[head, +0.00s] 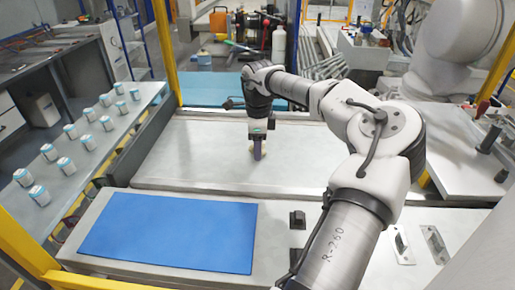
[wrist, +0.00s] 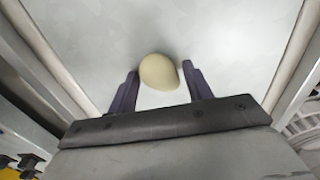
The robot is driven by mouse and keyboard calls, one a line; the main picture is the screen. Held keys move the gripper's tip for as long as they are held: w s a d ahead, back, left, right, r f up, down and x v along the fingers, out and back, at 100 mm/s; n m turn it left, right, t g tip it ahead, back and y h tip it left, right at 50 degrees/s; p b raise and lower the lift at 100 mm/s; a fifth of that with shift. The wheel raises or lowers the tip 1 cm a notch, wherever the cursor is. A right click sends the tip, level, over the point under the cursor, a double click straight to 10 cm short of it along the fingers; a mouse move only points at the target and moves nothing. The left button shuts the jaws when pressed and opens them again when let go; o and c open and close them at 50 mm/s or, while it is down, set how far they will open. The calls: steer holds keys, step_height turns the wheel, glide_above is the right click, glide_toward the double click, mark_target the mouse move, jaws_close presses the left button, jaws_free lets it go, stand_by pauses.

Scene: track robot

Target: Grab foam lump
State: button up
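The foam lump is a pale yellow, rounded piece (wrist: 159,71) on the light grey surface. It sits between the tips of my gripper's two dark purple fingers (wrist: 160,76) in the wrist view. The fingers are spread, one on each side of it, with what look like thin gaps; I cannot tell whether either touches it. In the head view my gripper (head: 258,150) points down at the metal table, and only a small part of the lump (head: 252,150) shows beside the finger.
The metal table (head: 190,150) around the gripper is mostly clear. A blue mat (head: 170,232) lies on a nearer bench, with a small dark block (head: 297,219) to its right. Several white-and-blue cups (head: 65,165) stand on the left-hand table. A yellow post (head: 165,45) rises behind.

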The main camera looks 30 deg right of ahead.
steer(key=c, duration=0.7)
steer(key=shift+o, duration=0.2)
steer(key=shift+r, duration=0.1)
